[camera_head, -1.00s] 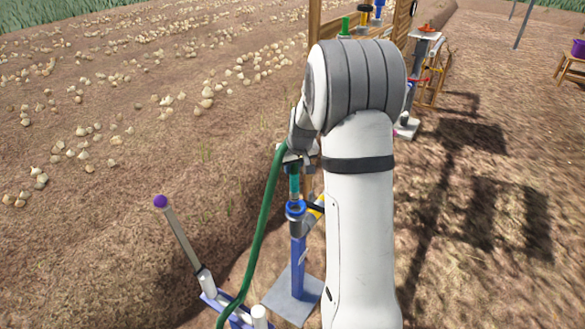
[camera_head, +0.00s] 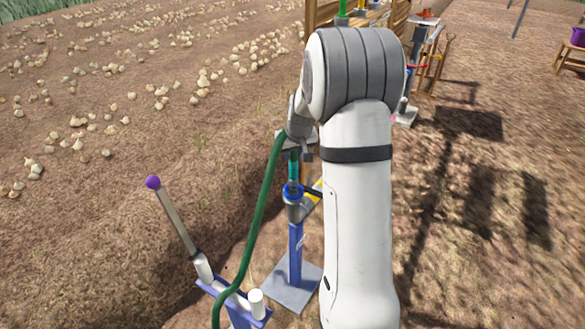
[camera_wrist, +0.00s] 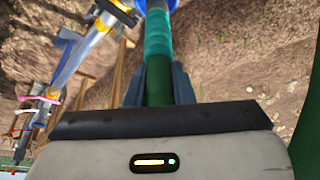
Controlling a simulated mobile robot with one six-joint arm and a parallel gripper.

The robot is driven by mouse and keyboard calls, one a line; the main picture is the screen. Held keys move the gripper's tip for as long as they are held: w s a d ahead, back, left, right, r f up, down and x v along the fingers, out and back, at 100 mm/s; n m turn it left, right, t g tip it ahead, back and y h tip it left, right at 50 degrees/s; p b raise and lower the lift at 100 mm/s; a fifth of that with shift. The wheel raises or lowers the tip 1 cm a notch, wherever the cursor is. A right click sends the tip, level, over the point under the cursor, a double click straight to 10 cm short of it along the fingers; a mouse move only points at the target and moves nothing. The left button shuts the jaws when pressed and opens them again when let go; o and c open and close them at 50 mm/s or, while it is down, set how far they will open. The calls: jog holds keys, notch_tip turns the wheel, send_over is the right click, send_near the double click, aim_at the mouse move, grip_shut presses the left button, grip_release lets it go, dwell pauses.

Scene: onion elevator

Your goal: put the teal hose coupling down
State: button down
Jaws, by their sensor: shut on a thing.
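The teal hose coupling (camera_head: 293,169) hangs upright beneath my gripper (camera_head: 294,150), directly above the blue ring at the top of a blue post (camera_head: 296,250). It joins the green hose (camera_head: 262,215). In the wrist view, the teal coupling (camera_wrist: 159,45) runs away from the jaws, and my gripper (camera_wrist: 159,88) is shut on its darker green near part. The blue ring (camera_wrist: 156,4) shows at the coupling's far end. I cannot tell whether the coupling's tip touches the ring or is inside it.
A lever with a purple knob (camera_head: 153,182) stands on a blue frame at the lower left, beside the hose. A yellow and grey part (camera_head: 313,200) sits right of the post. A wooden rack stands behind. Onions lie on open soil at left.

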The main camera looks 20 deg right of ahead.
aim_at(293, 163)
jog(key=shift+f+b, duration=0.3)
jog(key=shift+f, duration=1.65)
jog(key=shift+f+b, duration=0.3)
jog(key=shift+f, duration=0.05)
jog(key=c, duration=1.3)
grip_release()
jog(key=shift+o, duration=0.2)
jog(key=shift+r, duration=0.1)
